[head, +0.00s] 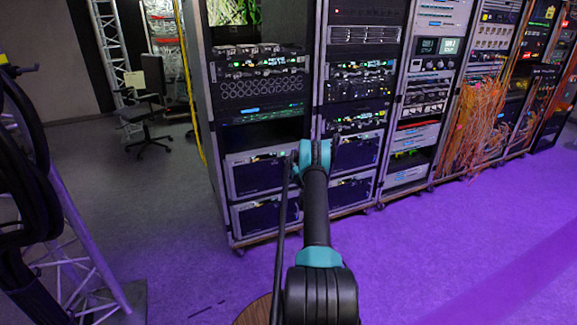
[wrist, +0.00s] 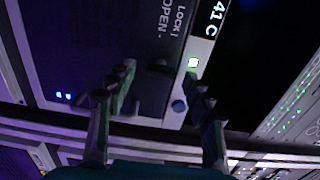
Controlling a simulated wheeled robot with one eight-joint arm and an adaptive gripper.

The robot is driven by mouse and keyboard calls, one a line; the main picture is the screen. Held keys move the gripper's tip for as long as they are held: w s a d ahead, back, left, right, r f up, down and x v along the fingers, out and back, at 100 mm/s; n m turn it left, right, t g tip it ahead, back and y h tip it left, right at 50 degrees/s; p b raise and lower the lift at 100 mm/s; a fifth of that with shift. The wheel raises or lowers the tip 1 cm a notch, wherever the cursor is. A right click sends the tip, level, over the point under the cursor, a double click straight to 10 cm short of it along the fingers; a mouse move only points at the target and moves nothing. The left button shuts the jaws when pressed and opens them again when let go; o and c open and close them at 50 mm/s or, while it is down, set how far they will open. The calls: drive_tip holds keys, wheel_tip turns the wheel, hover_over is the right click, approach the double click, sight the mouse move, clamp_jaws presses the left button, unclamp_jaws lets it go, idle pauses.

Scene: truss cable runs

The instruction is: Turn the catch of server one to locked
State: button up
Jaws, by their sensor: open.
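In the wrist view a dark server front (wrist: 95,45) fills the upper left, with a white-edged strip marked "LOCK" and "OPEN" (wrist: 172,30) and a "41 C" readout (wrist: 217,10). My gripper (wrist: 161,76) is open, its two fingers apart in front of this front. A dark block, perhaps the catch (wrist: 152,88), shows between the fingers; its setting is hard to read. In the head view my gripper (head: 314,155) is before the lower rack units, partly hidden by my arm.
Lower rack units (head: 254,178) stand left of my arm, with more (head: 352,192) to its right. Orange cables (head: 480,120) hang from racks at the right. An office chair (head: 150,110) and a metal truss (head: 85,245) are at the left. The purple-lit floor in front is clear.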

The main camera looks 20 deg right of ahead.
drive_tip(key=shift+s, duration=0.1)
drive_tip(key=s, duration=1.1)
drive_tip(key=shift+s+d, duration=0.2)
drive_tip(key=shift+s, duration=0.2)
drive_tip(key=s+a+r+n+g+y, duration=0.2)
drive_tip(key=s+a+r+n+g, duration=0.15)
drive_tip(key=a+r, duration=0.55)
drive_tip(key=s+a+r+n+g+y, duration=0.25)
drive_tip(key=a+r+n, duration=0.25)
drive_tip(key=a+r, duration=0.5)
drive_tip(key=s+a+n+g, duration=0.1)
drive_tip(key=s+a+n, duration=0.2)
drive_tip(key=s+a, duration=0.45)
drive_tip(key=s+a+r+n+g+h, duration=0.1)
drive_tip(key=s+a+n+g, duration=0.15)
drive_tip(key=s, duration=0.65)
drive_tip(key=s+a+n+g+h, duration=0.1)
drive_tip(key=s+a+g, duration=0.15)
drive_tip(key=s, duration=0.75)
drive_tip(key=s+d+f+n+g+h, duration=0.1)
drive_tip(key=s+f, duration=0.1)
drive_tip(key=s, duration=0.8)
drive_tip(key=s+f+n+h, duration=0.1)
drive_tip(key=s+f+h, duration=0.1)
drive_tip(key=s, duration=0.7)
drive_tip(key=shift+s+d+n+g, duration=0.35)
drive_tip(key=shift+s+n+g, duration=0.05)
